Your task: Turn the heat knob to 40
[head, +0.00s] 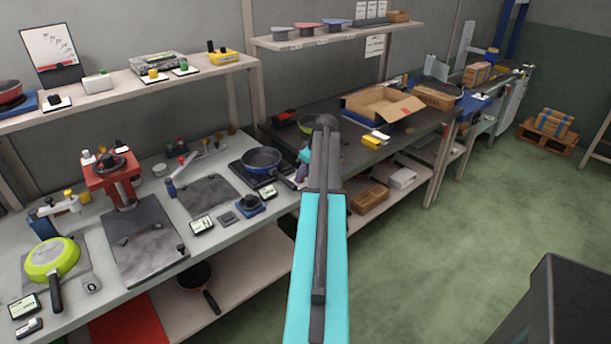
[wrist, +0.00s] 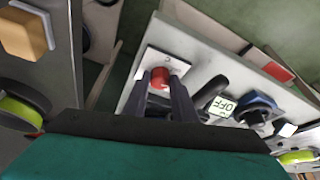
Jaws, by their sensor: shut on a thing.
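A red knob (wrist: 160,77), which looks like the heat knob, sits on a white plate (wrist: 150,62) with small dark marks in the wrist view. My gripper (wrist: 163,85) is shut on it, one dark finger on each side. Its setting cannot be read. A small display (wrist: 222,107) near the knob shows OFF; the head view shows it too (head: 270,192). In the head view my gripper (head: 304,168) is mostly behind my own cyan arm, at the right end of the pale bench (head: 150,290). The knob is hidden there.
A blue pan (head: 261,159) stands on a dark burner, its handle close to my gripper. A blue knob unit (head: 249,204) sits in front. A dark table (head: 400,138) with an open box (head: 380,105) stands to the right.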

